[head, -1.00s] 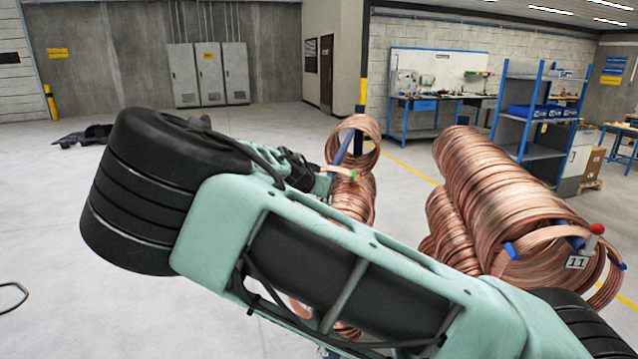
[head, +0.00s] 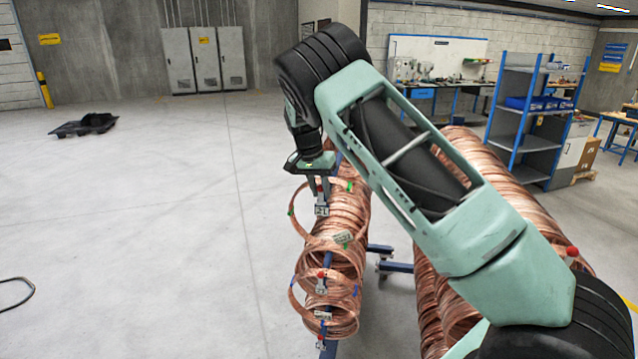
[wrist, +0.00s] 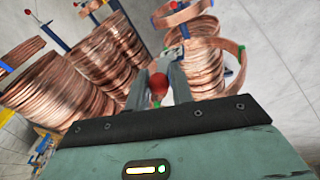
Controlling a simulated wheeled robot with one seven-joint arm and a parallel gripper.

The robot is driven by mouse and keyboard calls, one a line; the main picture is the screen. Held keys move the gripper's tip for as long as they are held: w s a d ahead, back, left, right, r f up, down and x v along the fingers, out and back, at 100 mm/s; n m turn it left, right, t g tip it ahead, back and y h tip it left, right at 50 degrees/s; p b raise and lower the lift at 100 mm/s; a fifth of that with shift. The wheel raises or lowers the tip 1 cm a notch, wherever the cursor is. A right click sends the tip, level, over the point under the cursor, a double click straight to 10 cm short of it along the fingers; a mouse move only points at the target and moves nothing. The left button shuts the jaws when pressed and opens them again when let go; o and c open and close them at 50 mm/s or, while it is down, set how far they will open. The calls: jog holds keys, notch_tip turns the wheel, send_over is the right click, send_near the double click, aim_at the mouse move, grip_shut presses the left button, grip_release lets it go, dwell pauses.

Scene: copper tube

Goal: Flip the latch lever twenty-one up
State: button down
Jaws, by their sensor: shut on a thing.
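The label reading 21 (head: 321,210) hangs at the near end of a copper coil (head: 342,215) on the left rack in the head view. My gripper (head: 319,183) is right above this label, pointing down. In the wrist view a red lever knob (wrist: 158,84) sits between the two fingers of my gripper (wrist: 160,78), which is shut on it. The lever's shaft is mostly hidden by the fingers and gripper body, so its angle cannot be told.
Below on the same rack are more coils (head: 340,318) with another red-knobbed lever (head: 321,276). A larger row of coils (head: 432,300) stands to the right, partly behind my arm. A blue shelf (head: 530,115) stands behind.

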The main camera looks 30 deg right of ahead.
jog(key=shift+w+d+g+y+p, duration=0.15)
jog(key=shift+d+g+y+p, duration=0.3)
jog(key=shift+y+p, duration=0.2)
jog(key=shift+f, duration=0.1)
jog(key=c, duration=1.3)
grip_release()
jog(key=shift+w+a+r, duration=0.1)
jog(key=shift+w+r, duration=0.05)
jog(key=shift+r, duration=0.1)
notch_tip(320, 180, up, 17)
jog(key=w+a+b, duration=0.2)
jog(key=b, duration=0.1)
jog(key=shift+w+f+b, duration=0.2)
jog(key=shift+b, duration=0.15)
